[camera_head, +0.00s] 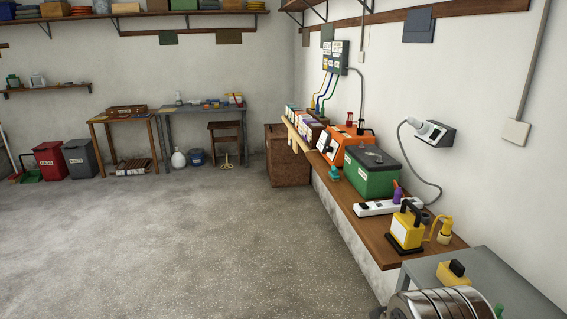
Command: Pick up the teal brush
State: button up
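A small teal object (335,173) sits on the wooden wall bench (352,208), near its front edge. It is just left of the green box-shaped battery (372,172) and in front of the orange unit (339,146). It may be the teal brush, but it is too small here to make out bristles or a handle. My gripper is not in view.
A white power strip (376,208) and a yellow device (407,228) stand on the bench's near end. A grey surface (497,283) with a shiny ribbed metal cylinder (440,305) fills the bottom right. The concrete floor (190,240) left of the bench is clear.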

aim_at(334, 175)
jog(key=i, duration=3.4)
jog(key=u, duration=1.1)
